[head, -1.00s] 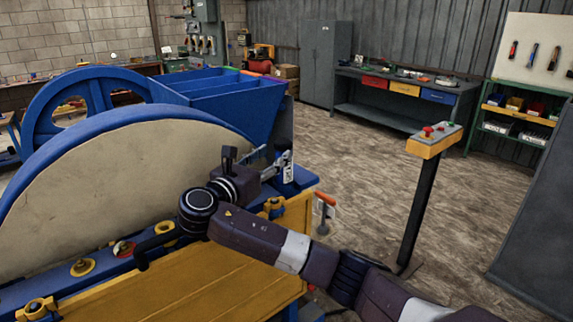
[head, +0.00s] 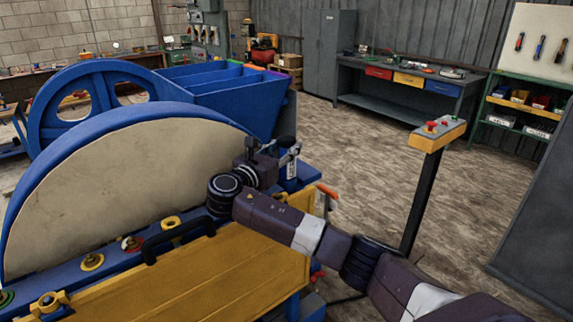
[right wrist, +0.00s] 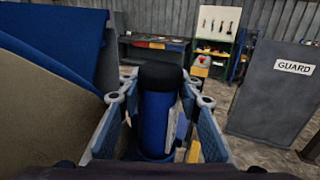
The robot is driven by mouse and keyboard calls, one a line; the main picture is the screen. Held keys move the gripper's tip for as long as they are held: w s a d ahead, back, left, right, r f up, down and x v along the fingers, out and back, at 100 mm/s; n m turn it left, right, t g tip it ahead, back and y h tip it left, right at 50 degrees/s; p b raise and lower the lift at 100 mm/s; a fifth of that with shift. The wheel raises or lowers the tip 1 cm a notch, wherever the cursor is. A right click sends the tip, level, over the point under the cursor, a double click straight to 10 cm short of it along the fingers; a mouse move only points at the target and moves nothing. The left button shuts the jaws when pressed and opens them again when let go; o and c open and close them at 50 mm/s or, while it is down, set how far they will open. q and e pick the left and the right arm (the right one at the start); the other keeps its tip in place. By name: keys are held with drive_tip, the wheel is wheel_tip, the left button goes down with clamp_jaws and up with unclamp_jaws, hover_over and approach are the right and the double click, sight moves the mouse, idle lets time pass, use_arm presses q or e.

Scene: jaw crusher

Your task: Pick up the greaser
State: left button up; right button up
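The greaser (right wrist: 158,112) is an upright blue cylinder with a black top in the right wrist view. It stands between the fingers of my right gripper (right wrist: 160,99), with narrow gaps on both sides. The fingers are open around it. In the head view my right gripper (head: 284,154) is above the far right end of the machine's blue frame, and its fingers partly cover the greaser (head: 291,171). The lower end of the greaser is hard to see. My left gripper is out of view.
The jaw crusher's big wheel guard (head: 110,185) and yellow cover (head: 190,275) lie left of and below my right arm. A control pedestal (head: 437,135) stands to the right on open floor. A grey panel marked GUARD (right wrist: 280,100) stands at right. A workbench (head: 405,100) is at the back.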

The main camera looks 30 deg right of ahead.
clamp_jaws()
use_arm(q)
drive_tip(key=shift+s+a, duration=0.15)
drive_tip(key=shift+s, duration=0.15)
use_arm(e)
drive_tip(key=shift+r, duration=0.1)
